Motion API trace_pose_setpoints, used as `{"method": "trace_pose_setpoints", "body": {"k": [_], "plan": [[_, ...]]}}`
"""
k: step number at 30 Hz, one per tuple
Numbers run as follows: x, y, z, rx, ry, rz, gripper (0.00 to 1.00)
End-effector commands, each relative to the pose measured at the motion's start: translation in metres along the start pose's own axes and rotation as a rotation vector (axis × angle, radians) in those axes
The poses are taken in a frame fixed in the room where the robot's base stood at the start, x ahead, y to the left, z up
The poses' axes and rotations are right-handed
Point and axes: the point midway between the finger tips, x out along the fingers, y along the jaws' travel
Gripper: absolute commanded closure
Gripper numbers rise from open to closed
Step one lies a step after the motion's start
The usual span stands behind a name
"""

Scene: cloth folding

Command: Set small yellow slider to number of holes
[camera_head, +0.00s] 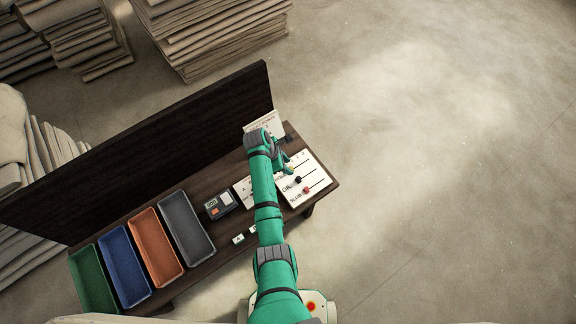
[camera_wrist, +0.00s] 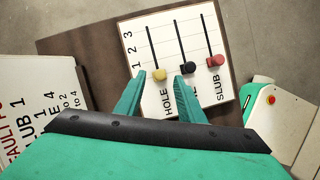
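The yellow slider (camera_wrist: 160,75) sits at the low end of its slot, by the 1 mark and above the word HOLE, on a white slider board (camera_wrist: 208,20). In the wrist view my gripper (camera_wrist: 156,82) is open, its two green fingers apart, with the yellow knob between and just beyond the tips. I cannot tell whether a finger touches it. The head view shows the board (camera_head: 318,172) at the right end of the table, with my arm partly covering it and the yellow knob hard to make out.
On the same board are a black slider (camera_wrist: 188,67) and a red slider (camera_wrist: 216,60); the black one is close to my right finger. Green, blue, orange and grey trays (camera_head: 187,228) and a small device (camera_head: 220,205) stand on the table.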

Motion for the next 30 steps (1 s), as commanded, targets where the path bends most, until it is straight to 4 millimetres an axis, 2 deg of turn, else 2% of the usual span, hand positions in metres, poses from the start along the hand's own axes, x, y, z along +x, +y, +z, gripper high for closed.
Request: {"method": "trace_pose_setpoints", "body": {"k": [6, 14, 15, 19, 30], "plan": [[0.014, 0.0, 0.0, 0.0, 0.0, 0.001, 0.65], [0.015, 0.0, 0.0, 0.001, 0.0, 0.002, 0.65], [0.015, 0.0, 0.0, 0.001, 0.0, 0.002, 0.69], [0.015, 0.0, 0.0, 0.0, 0.0, 0.002, 1.0], [0.013, 0.006, -0.004, -0.016, 0.001, 0.009, 1.0]]}}
